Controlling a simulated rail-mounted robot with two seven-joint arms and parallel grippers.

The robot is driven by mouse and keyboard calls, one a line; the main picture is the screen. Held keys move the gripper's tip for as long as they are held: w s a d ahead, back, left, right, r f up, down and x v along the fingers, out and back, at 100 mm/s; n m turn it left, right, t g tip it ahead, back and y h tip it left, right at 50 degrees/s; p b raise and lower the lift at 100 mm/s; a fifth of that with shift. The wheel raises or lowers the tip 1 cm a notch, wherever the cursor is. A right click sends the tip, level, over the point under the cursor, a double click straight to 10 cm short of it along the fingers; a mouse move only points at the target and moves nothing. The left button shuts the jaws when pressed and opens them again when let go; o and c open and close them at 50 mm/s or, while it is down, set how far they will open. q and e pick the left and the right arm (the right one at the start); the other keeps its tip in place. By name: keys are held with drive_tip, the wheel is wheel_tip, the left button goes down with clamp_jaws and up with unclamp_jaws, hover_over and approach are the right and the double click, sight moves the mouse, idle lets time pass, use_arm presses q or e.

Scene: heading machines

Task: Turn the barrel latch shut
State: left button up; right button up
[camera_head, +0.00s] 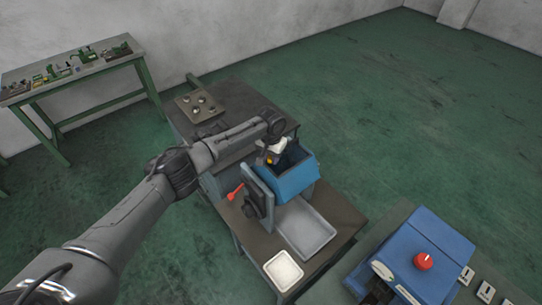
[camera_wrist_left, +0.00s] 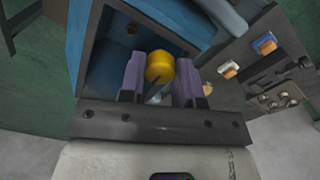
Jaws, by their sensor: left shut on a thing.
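A yellow rounded knob (camera_wrist_left: 160,66), which I take to be the barrel latch, sits in front of an open blue housing. My left gripper (camera_wrist_left: 159,80) is shut on it, one purple finger pad on each side. In the head view, my left gripper (camera_head: 270,157) is over the blue housing (camera_head: 294,181), with a little of the yellow showing at its tip. The gripper hides much of the latch there, and I cannot tell how far it is turned. My right gripper is not in view.
A dark upright plate (camera_head: 257,193) with a red lever (camera_head: 235,191) stands left of the housing. A grey tray (camera_head: 306,230) and a small white tray (camera_head: 283,271) lie in front. A blue machine with a red button (camera_head: 424,261) is at the lower right.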

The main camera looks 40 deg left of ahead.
use_arm(q)
drive_tip(key=shift+m, duration=0.3)
drive_tip(key=m+p, duration=0.1)
drive_tip(key=m, duration=1.1)
drive_tip(key=shift+p, duration=0.3)
drive_tip(key=m, duration=0.5)
drive_tip(key=shift+m, duration=0.3)
drive_tip(key=o, duration=0.9)
